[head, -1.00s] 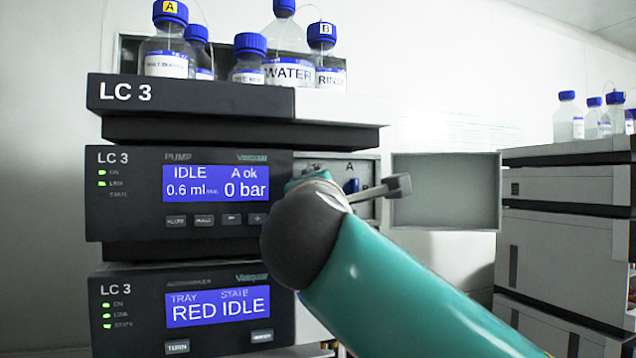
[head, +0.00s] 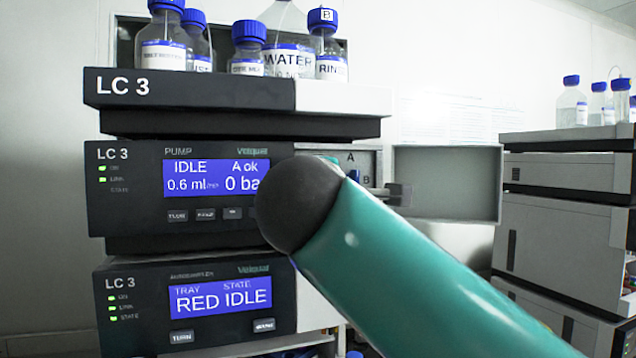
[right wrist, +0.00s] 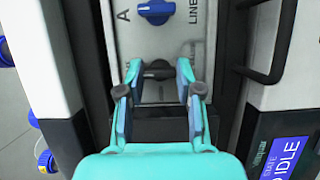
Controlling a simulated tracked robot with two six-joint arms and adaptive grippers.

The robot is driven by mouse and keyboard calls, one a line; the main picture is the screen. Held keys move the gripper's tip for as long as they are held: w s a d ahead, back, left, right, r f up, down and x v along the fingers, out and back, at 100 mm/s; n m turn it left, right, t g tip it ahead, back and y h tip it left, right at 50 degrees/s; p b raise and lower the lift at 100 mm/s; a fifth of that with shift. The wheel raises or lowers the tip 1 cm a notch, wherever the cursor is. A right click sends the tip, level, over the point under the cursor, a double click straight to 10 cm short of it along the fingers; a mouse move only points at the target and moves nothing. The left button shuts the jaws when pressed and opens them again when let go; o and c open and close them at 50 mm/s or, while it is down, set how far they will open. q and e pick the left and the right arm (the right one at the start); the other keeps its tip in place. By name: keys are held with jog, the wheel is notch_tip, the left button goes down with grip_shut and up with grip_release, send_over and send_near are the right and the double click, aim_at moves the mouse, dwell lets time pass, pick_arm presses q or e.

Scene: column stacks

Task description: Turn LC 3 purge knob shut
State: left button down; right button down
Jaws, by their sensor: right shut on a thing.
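The LC 3 pump module (head: 130,205) shows IDLE, A ok, 0.6 ml and 0 bar, the last partly covered by my right arm. In the right wrist view, a dark knob (right wrist: 157,71) sits on the light panel between my right gripper's fingertips (right wrist: 157,76). The gripper is shut on this knob, with one finger at each side. A blue knob (right wrist: 156,11) lies beyond it, between the letter A and the word LINE. In the head view my right arm hides the dark knob and most of the gripper. My left gripper is in neither view.
An open grey door panel (head: 447,183) stands out to the right of the pump. Blue-capped bottles (head: 249,50) stand on top of the stack. The autosampler module (head: 135,315) is below. A black handle (right wrist: 272,50) is right of the gripper. Another stack (head: 560,230) stands at right.

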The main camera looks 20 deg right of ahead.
jog(key=c, duration=1.2)
grip_release()
jog(key=shift+f, duration=0.3)
jog(key=shift+o, duration=0.8)
jog(key=shift+d+r, duration=0.1)
jog(key=shift+d, duration=0.05)
jog(key=v, duration=1.2)
jog(key=shift+w, duration=0.1)
